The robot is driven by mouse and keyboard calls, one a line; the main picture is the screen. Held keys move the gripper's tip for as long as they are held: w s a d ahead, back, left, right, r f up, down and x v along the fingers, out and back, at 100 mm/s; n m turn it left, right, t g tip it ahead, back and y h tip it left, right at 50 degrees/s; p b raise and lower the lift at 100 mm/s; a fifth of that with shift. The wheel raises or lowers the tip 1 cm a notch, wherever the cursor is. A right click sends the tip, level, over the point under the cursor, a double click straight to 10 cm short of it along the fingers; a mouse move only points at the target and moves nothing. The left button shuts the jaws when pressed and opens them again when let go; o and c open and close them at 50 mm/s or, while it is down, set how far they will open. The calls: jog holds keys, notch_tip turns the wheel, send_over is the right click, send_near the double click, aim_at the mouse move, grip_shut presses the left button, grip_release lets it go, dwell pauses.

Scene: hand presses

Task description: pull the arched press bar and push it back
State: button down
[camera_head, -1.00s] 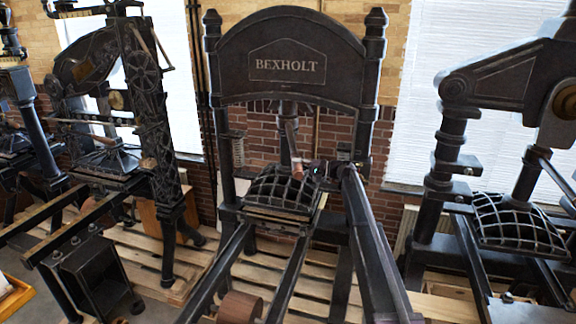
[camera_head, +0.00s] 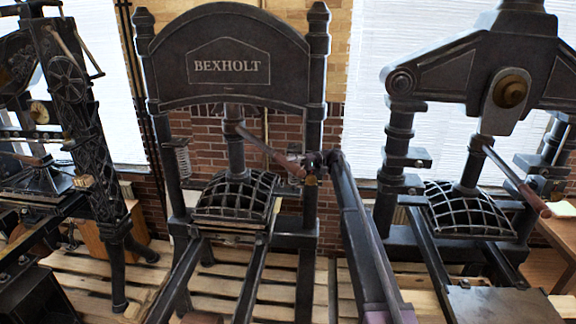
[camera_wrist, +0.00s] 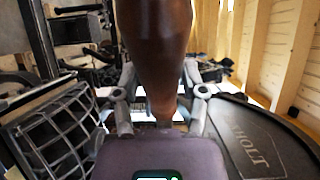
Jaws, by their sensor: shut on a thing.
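The arched press (camera_head: 232,65), lettered BEXHOLT, stands in the middle of the head view. Its bar (camera_head: 255,143) runs from the central column to the right and slightly down, ending in a brown wooden grip near the right post. My gripper (camera_head: 303,168) is at the outer end of this grip, just in front of the right post. In the wrist view the brown grip (camera_wrist: 153,35) fills the top middle and runs down between the fingers of my gripper (camera_wrist: 158,105). The gripper is shut on it. The exact finger contact is partly hidden.
A second press (camera_head: 470,75) with its own wooden-ended bar stands close on the right. A dark ornate press (camera_head: 75,110) stands on the left. A domed ribbed block (camera_head: 237,195) sits under the column. Rails and wooden pallets (camera_head: 105,262) fill the floor in front.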

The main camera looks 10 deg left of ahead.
jog(key=shift+w+d+r, duration=0.1)
jog(key=shift+w+d, duration=0.3)
jog(key=shift+w, duration=0.15)
jog(key=shift+w, duration=0.1)
jog(key=shift+c, duration=1.5)
grip_release()
jog(key=shift+d, duration=0.1)
jog(key=shift+o, duration=0.7)
jog(key=shift+w+d, duration=0.25)
jog(key=shift+d, duration=0.05)
jog(key=v, duration=0.6)
jog(key=shift+d, duration=0.35)
